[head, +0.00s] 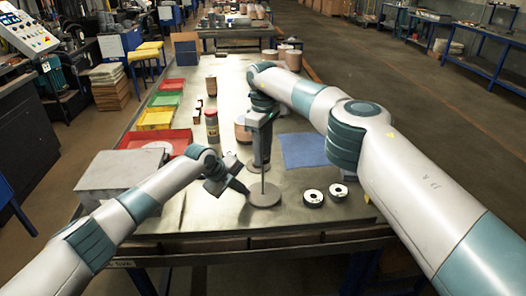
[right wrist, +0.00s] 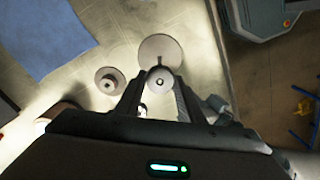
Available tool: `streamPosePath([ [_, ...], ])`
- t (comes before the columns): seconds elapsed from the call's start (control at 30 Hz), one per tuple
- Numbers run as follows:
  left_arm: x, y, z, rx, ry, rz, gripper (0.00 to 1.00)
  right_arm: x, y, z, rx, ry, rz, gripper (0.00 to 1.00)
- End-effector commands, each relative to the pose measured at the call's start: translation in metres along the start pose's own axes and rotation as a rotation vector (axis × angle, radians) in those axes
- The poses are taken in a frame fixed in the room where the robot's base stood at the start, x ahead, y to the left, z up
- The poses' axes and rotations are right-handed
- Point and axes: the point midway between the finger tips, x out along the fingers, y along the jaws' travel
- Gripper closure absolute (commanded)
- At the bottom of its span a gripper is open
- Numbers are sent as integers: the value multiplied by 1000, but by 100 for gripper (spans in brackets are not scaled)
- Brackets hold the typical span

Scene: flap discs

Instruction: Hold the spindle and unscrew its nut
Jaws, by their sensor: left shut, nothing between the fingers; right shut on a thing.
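The spindle (head: 263,165) is a thin upright rod on a round grey base (head: 265,196) near the front of the table. My right gripper (head: 262,120) comes down over the spindle's top. In the right wrist view its fingers (right wrist: 159,84) are shut on a small round pale nut (right wrist: 159,76), with the wide round base (right wrist: 163,48) showing beyond. The fingers hide part of the nut. My left gripper (head: 246,190) is shut and empty, low beside the rod, on its left. I cannot tell whether it touches the rod.
A grey block (head: 122,172) is at front left. Red, yellow (head: 154,118) and green bins line the left edge. Bottles and pots stand farther back.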

Motion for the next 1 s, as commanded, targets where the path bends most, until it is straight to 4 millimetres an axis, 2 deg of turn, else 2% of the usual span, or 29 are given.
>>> streamPosePath([
  [1.0,1,1,0,0,1,2,100,1,0,0,-1066,-1,-1,83],
])
